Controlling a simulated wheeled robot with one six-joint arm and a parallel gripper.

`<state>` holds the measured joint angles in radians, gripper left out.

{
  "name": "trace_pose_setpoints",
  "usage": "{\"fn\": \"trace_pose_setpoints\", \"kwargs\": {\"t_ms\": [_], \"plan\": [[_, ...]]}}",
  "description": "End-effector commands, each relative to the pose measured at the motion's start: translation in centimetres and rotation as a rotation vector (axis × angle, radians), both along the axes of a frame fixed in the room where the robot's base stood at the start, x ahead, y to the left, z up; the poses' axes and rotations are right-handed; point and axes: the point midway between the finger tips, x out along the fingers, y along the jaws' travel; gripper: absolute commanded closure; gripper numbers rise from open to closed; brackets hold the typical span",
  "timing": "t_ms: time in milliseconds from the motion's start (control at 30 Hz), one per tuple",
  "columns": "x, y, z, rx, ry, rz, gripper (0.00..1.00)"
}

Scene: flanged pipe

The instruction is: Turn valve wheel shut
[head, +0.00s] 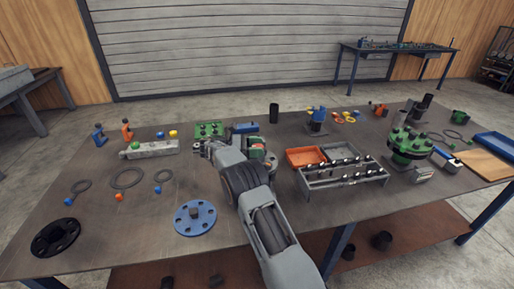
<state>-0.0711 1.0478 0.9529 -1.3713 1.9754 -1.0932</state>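I cannot surely pick out a valve wheel in the head view. Round parts that show are a black ring-shaped part (43,243) at the front left and a blue disc with holes (182,222) and a dark hub, both lying flat on the table. A green bolted flange (408,143) stands on a grey pipe piece at the right. My gripper (203,147) is over the middle-left of the table, near a green block (208,128). Its fingers are too small to tell open from shut. My arm hides part of the table's middle.
The brown table (120,225) also holds a grey rack (345,177), an orange tray (304,157), a blue vise-like tool (317,121) and a blue tray (495,144). Several rings lie at the left. The front edge between the blue disc and rack is mostly under my arm.

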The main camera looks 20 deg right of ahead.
Motion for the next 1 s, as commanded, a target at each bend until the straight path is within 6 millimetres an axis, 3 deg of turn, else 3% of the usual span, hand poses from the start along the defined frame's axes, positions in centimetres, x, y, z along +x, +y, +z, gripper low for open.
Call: {"fn": "trace_pose_setpoints", "kwargs": {"t_ms": [133, 467, 667, 1000], "plan": [[0.0, 0.0, 0.0, 0.000, 0.001, 0.000, 0.28], [0.0, 0.0, 0.5, 0.001, 0.000, 0.001, 0.28], [-0.3, 0.1, 3.5, 0.001, -0.003, 0.000, 0.28], [-5.4, 1.1, 9.5, 0.001, 0.000, 0.002, 0.28]]}}
